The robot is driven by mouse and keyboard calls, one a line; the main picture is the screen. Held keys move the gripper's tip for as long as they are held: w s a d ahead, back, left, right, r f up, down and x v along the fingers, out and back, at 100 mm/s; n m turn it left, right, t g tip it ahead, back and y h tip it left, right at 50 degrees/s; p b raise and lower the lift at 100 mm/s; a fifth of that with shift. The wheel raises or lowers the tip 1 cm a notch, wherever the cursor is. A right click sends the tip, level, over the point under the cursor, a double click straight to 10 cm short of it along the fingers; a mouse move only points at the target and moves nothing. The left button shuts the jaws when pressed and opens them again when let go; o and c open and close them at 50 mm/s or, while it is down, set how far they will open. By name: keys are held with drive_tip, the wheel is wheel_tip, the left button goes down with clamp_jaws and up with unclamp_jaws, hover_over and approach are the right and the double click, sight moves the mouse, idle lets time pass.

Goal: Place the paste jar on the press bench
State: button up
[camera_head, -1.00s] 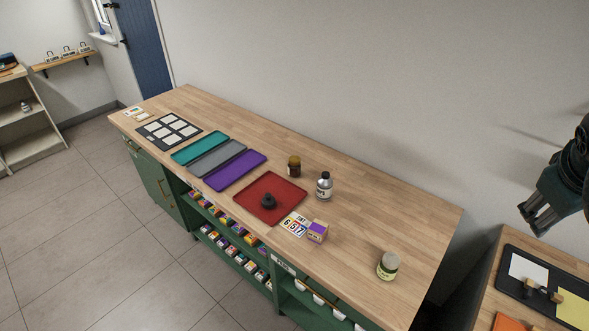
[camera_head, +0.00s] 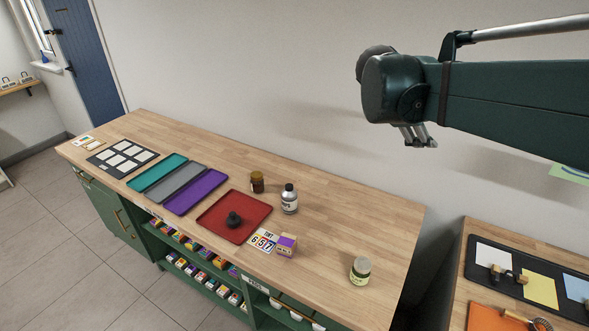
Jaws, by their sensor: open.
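A squat jar with a pale lid and yellow-green label (camera_head: 360,270) stands upright near the right end of the long wooden-topped bench (camera_head: 330,240); it looks like the paste jar, though its print is too small to read. A brown jar (camera_head: 257,182) and a grey-white bottle with a dark cap (camera_head: 289,199) stand farther back, near the red tray. My gripper (camera_head: 420,138) is open and empty, high above the bench's right part, well apart from the jar. I cannot tell by a readable label which bench is the press bench.
A second wooden bench (camera_head: 455,290) stands right, across a gap, with a dark tray of cards. Bare wood surrounds the jar.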

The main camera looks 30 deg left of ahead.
drive_tip(key=w+a+n+t+b, duration=0.1)
drive_tip(key=w+a+n, duration=0.1)
drive_tip(key=a, duration=0.6)
drive_tip(key=w+a+n+t, duration=0.1)
drive_tip(key=w+a+n, duration=0.15)
drive_tip(key=a, duration=0.55)
drive_tip(key=n+t+y+b, duration=0.1)
drive_tip(key=n+t+b, duration=0.2)
drive_tip(key=n+t, duration=0.55)
hover_over(252, 179)
drive_tip(key=r+v, duration=0.1)
drive_tip(key=v, duration=0.5)
wheel_tip(252, 179, down, 10)
drive_tip(key=n+g, duration=0.2)
drive_tip(key=f, duration=3)
drive_tip(key=shift+w+f, duration=0.2)
drive_tip(key=shift+f, duration=0.15)
drive_tip(key=shift+w+d, duration=0.2)
drive_tip(key=shift+w, duration=1.05)
drive_tip(key=shift+w, duration=0.1)
